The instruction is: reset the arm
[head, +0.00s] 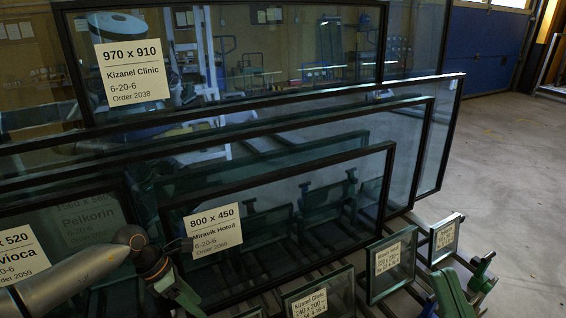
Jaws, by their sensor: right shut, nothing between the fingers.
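Several larger panes stand tilted behind, including one labelled "970 x 910" (132,72). A pane labelled "Pelkorin" (75,218) is at the left. Small panes (390,265) stand at the lower right near green rack parts (452,294). Grey floor (510,150) is clear at the right.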

